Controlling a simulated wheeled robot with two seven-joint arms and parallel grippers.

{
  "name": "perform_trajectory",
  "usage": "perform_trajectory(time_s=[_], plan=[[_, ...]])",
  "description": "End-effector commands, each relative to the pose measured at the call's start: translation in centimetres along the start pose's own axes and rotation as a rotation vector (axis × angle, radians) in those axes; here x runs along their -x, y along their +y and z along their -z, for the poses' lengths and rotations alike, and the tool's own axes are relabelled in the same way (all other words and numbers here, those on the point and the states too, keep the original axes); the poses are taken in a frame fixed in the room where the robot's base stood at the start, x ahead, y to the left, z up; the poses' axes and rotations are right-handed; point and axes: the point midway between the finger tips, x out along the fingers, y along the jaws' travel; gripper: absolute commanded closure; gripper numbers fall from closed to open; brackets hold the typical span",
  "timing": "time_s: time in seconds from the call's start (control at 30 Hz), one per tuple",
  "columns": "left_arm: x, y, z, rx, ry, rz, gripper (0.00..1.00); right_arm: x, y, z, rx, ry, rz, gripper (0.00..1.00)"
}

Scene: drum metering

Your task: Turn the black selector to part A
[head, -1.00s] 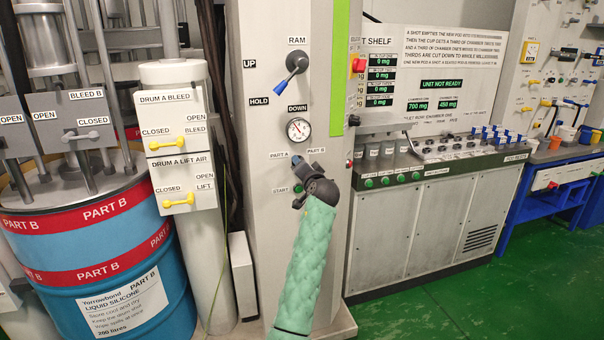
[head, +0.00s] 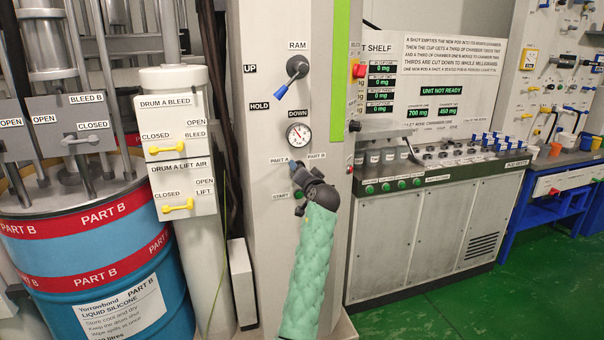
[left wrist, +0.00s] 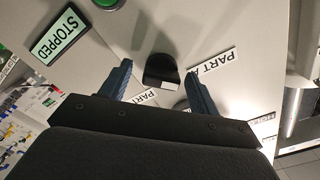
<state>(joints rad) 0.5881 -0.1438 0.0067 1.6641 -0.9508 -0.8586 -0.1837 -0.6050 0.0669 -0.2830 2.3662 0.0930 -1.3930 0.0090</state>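The black selector (left wrist: 160,70) shows in the left wrist view as a dark knob on the pale panel, with a small white mark on its end. It sits ahead of and between my left gripper's two dark blue fingers (left wrist: 157,85), which are apart; I see no contact. In the head view my left gripper (head: 297,168) is at the panel below the gauge and mostly hides the selector. The PART A label (head: 279,161) is at its upper left and the PART B label (head: 317,156) at its upper right. My right gripper is not in view.
The START label (head: 276,196) is just below the gripper; a STOPPED sign (left wrist: 60,33) shows in the left wrist view. Above are a pressure gauge (head: 299,133) and the blue RAM lever (head: 291,75). Yellow drum A valve handles (head: 177,206) stand left.

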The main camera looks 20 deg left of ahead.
Motion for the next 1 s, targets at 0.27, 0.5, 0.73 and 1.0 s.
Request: perform_trajectory(time_s=[0.27,0.5,0.73,1.0], plan=[[0.5,0.0,0.1,0.000,0.002,0.001,0.38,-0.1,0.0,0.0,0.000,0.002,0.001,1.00],[3.9,0.2,0.0,0.001,0.002,0.000,0.38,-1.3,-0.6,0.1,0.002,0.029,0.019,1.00],[6.9,0.1,-0.1,0.001,0.000,0.000,0.38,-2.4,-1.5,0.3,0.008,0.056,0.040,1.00],[7.8,0.0,0.0,-0.001,0.001,0.000,0.38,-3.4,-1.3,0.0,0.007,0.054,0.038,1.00]])
